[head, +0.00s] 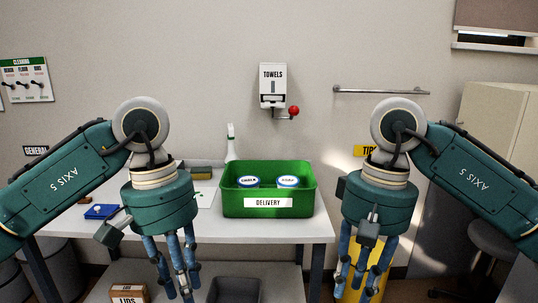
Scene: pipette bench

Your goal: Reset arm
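My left gripper (178,286) hangs pointing down in front of the table, left of the green bin. Its blue fingers stand apart with nothing seen between them. My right gripper (362,284) hangs pointing down to the right of the bin, past the table's right end. Its fingers are also spread and hold nothing that I can see. It overlaps a yellow cylinder behind it in the picture. Both arms are bent in a nearly mirrored pose, touching nothing that I can make out.
A green delivery bin (308,204) with two white-and-blue lidded tubs (288,182) stands on the white table (250,231). A spray bottle (231,146) is behind it. A blue item (101,212) lies at left. A yellow bin (378,276) stands on the floor at right.

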